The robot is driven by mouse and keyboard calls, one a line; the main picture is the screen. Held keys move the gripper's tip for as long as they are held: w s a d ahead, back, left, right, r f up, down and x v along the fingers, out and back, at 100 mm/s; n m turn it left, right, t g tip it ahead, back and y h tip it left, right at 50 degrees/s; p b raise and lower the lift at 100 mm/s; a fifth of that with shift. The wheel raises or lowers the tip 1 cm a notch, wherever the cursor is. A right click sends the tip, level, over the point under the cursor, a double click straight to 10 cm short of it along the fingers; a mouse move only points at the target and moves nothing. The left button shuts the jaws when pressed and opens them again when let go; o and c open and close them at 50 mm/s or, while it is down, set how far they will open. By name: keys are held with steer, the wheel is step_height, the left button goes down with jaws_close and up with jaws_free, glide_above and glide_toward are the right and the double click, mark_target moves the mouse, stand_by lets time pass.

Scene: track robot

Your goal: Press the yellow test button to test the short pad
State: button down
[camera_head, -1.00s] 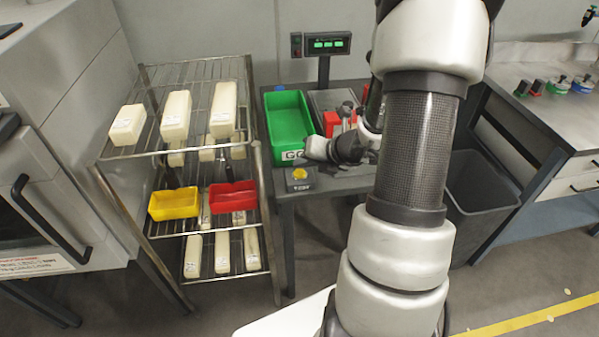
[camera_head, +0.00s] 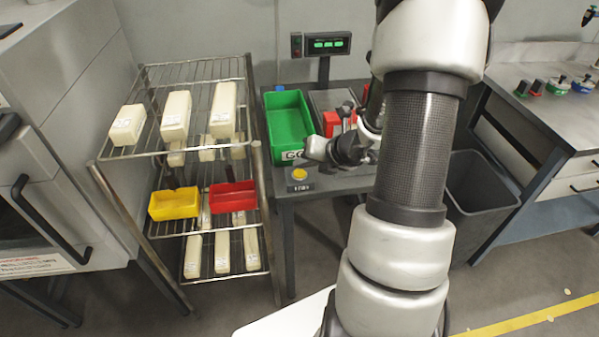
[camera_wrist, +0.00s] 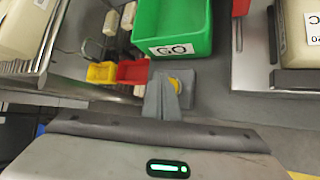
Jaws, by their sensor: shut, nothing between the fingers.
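The yellow test button (camera_head: 299,174) sits on a small dark box at the front left corner of the grey table. In the wrist view the yellow button (camera_wrist: 175,86) shows just beside and partly behind my gripper's fingertips (camera_wrist: 163,80). My gripper is shut and empty, its fingers pointing toward the button box. I cannot tell whether the fingertips touch the button. In the head view my wrist (camera_head: 318,149) is above and right of the button, and the fingers are not clear there. I cannot make out which thing is the short pad.
A green GO bin (camera_head: 277,146) stands behind the button, and a red object (camera_head: 331,122) is partly hidden by my arm. A display with green lights (camera_head: 327,44) stands at the back. A wire rack (camera_head: 150,152) with yellow and red trays is to the left. A grey bin (camera_head: 480,195) is right.

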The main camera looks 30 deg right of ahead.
mark_target(303, 175)
steer(key=shift+f+b, duration=0.4)
steer(key=shift+f, duration=0.05)
steer(key=shift+f+b, duration=0.4)
stand_by(0.7)
stand_by(0.4)
steer(key=shift+r+p, duration=0.75)
steer(key=shift+r, duration=0.1)
steer(key=shift+r, duration=0.1)
steer(key=shift+r+p, duration=2.25)
steer(key=shift+r, duration=0.15)
